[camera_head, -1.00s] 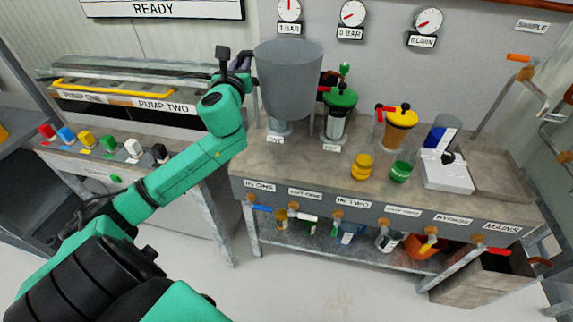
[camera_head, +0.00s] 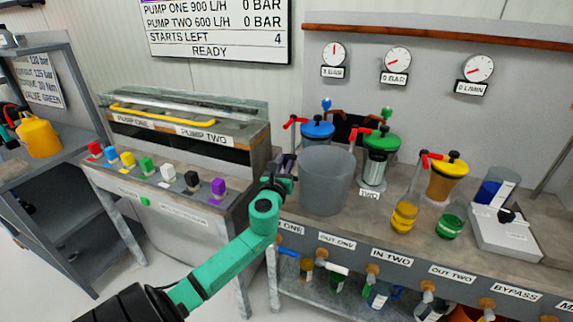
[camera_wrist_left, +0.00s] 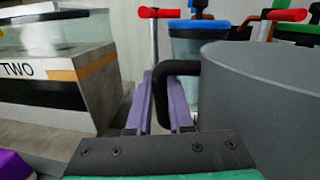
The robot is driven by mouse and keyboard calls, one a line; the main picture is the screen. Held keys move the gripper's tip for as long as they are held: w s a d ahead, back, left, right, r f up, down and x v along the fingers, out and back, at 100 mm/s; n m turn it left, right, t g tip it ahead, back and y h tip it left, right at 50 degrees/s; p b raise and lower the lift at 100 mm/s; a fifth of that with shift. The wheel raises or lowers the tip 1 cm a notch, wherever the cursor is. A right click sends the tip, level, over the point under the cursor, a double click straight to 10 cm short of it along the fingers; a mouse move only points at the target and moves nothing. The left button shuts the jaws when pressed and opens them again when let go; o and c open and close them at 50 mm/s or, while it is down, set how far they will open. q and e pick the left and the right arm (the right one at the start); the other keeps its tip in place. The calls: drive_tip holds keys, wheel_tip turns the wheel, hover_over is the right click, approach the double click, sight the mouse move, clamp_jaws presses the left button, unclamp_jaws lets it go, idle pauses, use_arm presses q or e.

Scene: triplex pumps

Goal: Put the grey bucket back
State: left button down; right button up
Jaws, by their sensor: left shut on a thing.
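The grey bucket (camera_head: 326,182) is upright at the left end of the pump bench, in front of a blue-lidded filter (camera_head: 318,130). I cannot tell whether its base touches the bench top. My left gripper (camera_head: 286,172) is at the bucket's left side. In the left wrist view, the purple fingers (camera_wrist_left: 154,104) are shut on the bucket's black handle (camera_wrist_left: 178,68), and the grey wall (camera_wrist_left: 262,110) fills the right side. The bucket hides the lower part of the blue-lidded filter in the head view. My right gripper is not in view.
A green-lidded filter (camera_head: 378,158) stands close to the bucket's right. A yellow filter (camera_head: 446,178), yellow pot (camera_head: 404,217) and green pot (camera_head: 451,221) stand farther right. The pump case (camera_head: 185,125) and several coloured knobs lie left. A yellow can (camera_head: 38,136) is on the left shelf.

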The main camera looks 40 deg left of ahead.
use_arm(q)
drive_tip(key=shift+f, duration=0.15)
drive_tip(key=c, duration=0.8)
unclamp_jaws()
drive_tip(key=shift+s+r, duration=0.1)
drive_tip(key=shift+r, duration=0.2)
drive_tip(key=v, duration=1.2)
drive_tip(key=shift+d+f+b, duration=0.1)
drive_tip(key=shift+b, duration=0.3)
